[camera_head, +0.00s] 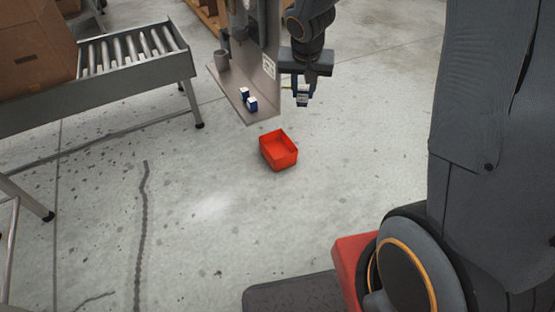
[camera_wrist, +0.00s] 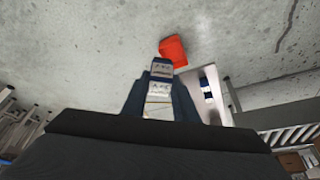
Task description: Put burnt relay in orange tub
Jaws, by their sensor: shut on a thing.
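My gripper (camera_head: 302,88) is shut on a small blue-and-white relay, which I take for the burnt relay (camera_head: 302,99). In the wrist view the relay (camera_wrist: 158,86) sits between the dark fingers (camera_wrist: 160,94) with its pale label showing. Burn marks are too small to make out. The orange tub (camera_head: 284,161) looks red-orange, open and empty, and stands on the floor. It lies below the gripper and a little to its left in the head view. The wrist view shows the tub (camera_wrist: 173,47) beyond the relay. The relay is held in the air, apart from the tub.
A roller conveyor (camera_head: 140,83) with cartons (camera_head: 35,50) is at left. The floor around the tub is clear.

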